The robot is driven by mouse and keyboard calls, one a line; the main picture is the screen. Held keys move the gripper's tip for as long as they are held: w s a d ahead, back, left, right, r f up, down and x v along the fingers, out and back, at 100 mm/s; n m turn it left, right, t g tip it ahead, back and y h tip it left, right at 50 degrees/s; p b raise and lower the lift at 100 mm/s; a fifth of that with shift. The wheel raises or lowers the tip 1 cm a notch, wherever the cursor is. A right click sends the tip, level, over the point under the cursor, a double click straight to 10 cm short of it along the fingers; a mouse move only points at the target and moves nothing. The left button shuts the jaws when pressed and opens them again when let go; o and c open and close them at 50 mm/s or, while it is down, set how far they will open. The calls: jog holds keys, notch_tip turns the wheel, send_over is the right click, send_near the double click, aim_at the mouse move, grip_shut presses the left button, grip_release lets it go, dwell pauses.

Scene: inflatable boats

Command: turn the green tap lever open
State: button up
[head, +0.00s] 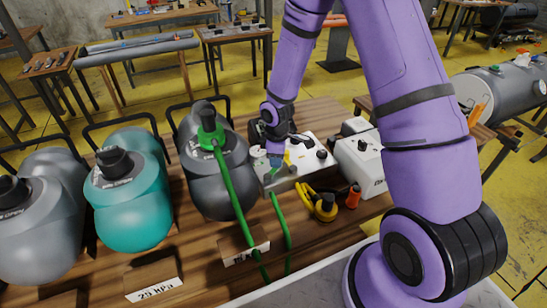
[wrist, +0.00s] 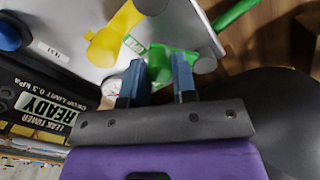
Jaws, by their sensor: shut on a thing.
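The green tap lever (wrist: 158,64) sits between the two blue fingers of my gripper (wrist: 158,78) in the wrist view. The fingers are shut on it. In the head view my gripper (head: 275,158) reaches down to the white-grey manifold box (head: 291,178), and a bit of the green lever (head: 273,172) shows below the fingertips. A yellow lever (wrist: 118,32) is on the same panel, to the left of the green one in the wrist view. The lever's exact turn angle is hard to tell.
A green hose (head: 230,185) runs from the dark grey pump (head: 215,165). A teal pump (head: 130,205) stands further left. A white box (head: 360,160), a yellow coiled tool (head: 324,207) and an orange-topped bottle (head: 353,195) are close on the right.

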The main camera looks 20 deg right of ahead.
jog(key=shift+s+d+m, duration=0.1)
jog(key=shift+s+m, duration=0.05)
jog(key=shift+m, duration=0.25)
jog(key=o, duration=0.9)
notch_tip(320, 180, up, 11)
jog(key=shift+f, duration=0.1)
dwell(0.7)
